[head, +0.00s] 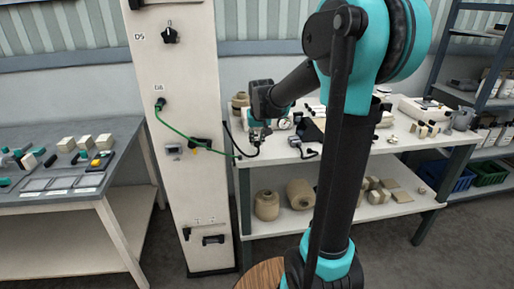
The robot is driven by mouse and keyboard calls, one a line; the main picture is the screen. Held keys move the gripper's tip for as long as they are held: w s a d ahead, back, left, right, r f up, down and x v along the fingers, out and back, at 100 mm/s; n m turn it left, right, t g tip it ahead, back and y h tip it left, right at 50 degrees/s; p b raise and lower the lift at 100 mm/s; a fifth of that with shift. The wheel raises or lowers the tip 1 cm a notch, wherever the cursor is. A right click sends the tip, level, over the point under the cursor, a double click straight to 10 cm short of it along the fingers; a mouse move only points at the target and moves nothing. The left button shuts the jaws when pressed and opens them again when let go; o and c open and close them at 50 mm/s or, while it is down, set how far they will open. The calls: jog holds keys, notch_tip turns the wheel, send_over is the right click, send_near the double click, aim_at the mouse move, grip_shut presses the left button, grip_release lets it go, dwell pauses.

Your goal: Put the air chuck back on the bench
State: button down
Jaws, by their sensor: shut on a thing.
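My gripper (256,141) points down over the left end of the white bench top (376,150). It is shut on a small dark thing, which I take to be the air chuck (250,151). It is mostly hidden by the fingers and too small to make out well. It is low, close to the bench top; I cannot tell whether it touches. A green hose (188,147) runs from a port on the tall pale cabinet (182,220) to a point near the gripper. A dark line also curves down beside the gripper.
A dark tool (304,148) lies on the bench to the right of my gripper. Small blocks and parts stand farther right. Brown rolls (266,205) sit on the lower shelf. A grey table (65,195) with blocks stands left; a shelving rack is at far right.

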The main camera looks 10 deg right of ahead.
jog(key=shift+f, duration=1.8)
jog(key=shift+f, duration=0.1)
jog(key=c, duration=1.4)
grip_release()
jog(key=shift+o, duration=0.2)
jog(key=v, duration=1.2)
jog(key=s+d+f, duration=0.2)
jog(key=s+f, duration=0.7)
jog(key=s, duration=0.2)
jog(key=s+d+f, duration=0.2)
jog(key=s+f, duration=0.8)
jog(key=s, duration=0.2)
jog(key=shift+d+f, duration=0.25)
jog(key=shift+d, duration=0.1)
